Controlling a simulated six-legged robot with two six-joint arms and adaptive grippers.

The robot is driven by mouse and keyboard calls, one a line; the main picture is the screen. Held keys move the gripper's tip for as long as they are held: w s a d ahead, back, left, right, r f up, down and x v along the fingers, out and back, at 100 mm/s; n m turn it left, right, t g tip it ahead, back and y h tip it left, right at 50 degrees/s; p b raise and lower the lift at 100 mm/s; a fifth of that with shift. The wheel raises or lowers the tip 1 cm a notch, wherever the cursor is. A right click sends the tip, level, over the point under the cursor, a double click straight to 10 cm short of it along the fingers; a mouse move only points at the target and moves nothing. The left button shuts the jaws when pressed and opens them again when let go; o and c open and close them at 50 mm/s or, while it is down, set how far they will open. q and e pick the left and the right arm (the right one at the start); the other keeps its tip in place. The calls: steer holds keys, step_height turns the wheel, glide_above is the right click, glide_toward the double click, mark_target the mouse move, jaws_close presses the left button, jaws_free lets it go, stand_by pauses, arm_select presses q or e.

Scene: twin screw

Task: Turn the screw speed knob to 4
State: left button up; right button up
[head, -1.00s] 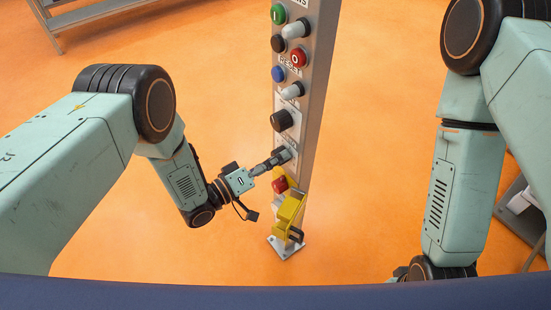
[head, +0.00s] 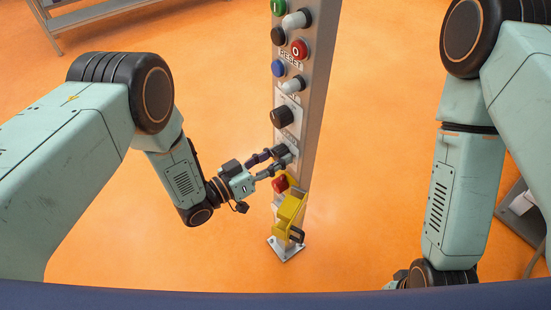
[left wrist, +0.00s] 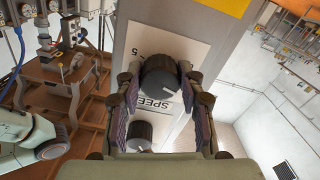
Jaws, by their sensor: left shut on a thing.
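The screw speed knob (head: 281,150) is the lower dark knob on the grey control post. My left gripper (head: 272,161) reaches it from the left, with one finger on each side. In the left wrist view the dark round knob (left wrist: 160,76) sits between the two fingertips of my left gripper (left wrist: 160,88), which are shut on it. A pale line shows on its face. Its white plate (left wrist: 190,52) carries a "5" and part of the word "SPEED"; the other numerals are hidden or unreadable. My right arm shows at the right, but its gripper is out of view.
A second dark knob (head: 282,117) sits just above on the post (head: 312,100), with several buttons and switches higher up. A red button (head: 280,183) and a yellow guard (head: 291,210) are close below the gripper.

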arm_select(q)
steer(key=m+b, duration=0.1)
steer(key=m, duration=0.6)
steer(key=shift+w, duration=0.15)
steer(key=m+b, duration=0.1)
steer(key=m, duration=0.3)
steer(key=shift+r, duration=0.1)
steer(key=m+b, duration=0.1)
steer(key=m, duration=0.2)
steer(key=shift+a+m, duration=0.1)
steer(key=shift+m, duration=0.3)
steer(key=m, duration=0.3)
steer(key=shift+m+b, duration=0.3)
steer(key=shift+b, duration=0.05)
steer(key=m+b, duration=0.1)
steer(key=m, duration=0.2)
steer(key=shift+m, duration=0.3)
steer(key=m+b, duration=0.2)
steer(key=m, duration=0.3)
steer(key=shift+r+m, duration=0.1)
steer(key=shift+m, duration=0.6)
